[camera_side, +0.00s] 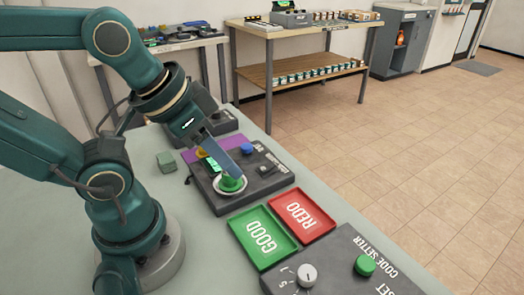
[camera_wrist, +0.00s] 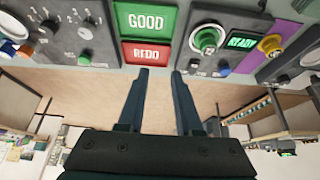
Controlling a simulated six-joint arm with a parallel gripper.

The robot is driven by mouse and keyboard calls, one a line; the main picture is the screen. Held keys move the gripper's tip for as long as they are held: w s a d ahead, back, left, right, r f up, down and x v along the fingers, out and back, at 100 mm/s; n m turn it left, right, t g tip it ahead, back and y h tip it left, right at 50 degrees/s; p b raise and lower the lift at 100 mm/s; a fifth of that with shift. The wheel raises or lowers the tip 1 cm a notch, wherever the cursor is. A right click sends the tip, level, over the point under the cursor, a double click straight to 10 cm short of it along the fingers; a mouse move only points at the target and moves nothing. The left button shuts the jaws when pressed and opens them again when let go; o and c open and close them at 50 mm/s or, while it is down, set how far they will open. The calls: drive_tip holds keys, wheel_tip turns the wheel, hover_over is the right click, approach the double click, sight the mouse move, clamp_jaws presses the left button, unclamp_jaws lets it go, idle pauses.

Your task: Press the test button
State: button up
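A green button (camera_side: 231,183) in a pale ring sits on a dark panel (camera_side: 222,206); I cannot read a label naming it as the test button. In the wrist view the green button (camera_wrist: 207,39) is beyond and right of my right fingertip, beside a lit READY display (camera_wrist: 241,41). My gripper (camera_wrist: 158,70) is open, its two fingers apart with nothing between them. In the side view my gripper (camera_side: 236,174) slants down and its tip overlaps the green button's top. I cannot tell whether they touch.
A green GOOD tray (camera_side: 262,238) and red REDO tray (camera_side: 302,215) lie beside the panel. A code setter box (camera_side: 335,262) with a knob and another green button (camera_side: 364,265) is in front.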

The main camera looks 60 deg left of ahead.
clamp_jaws()
idle(1.4)
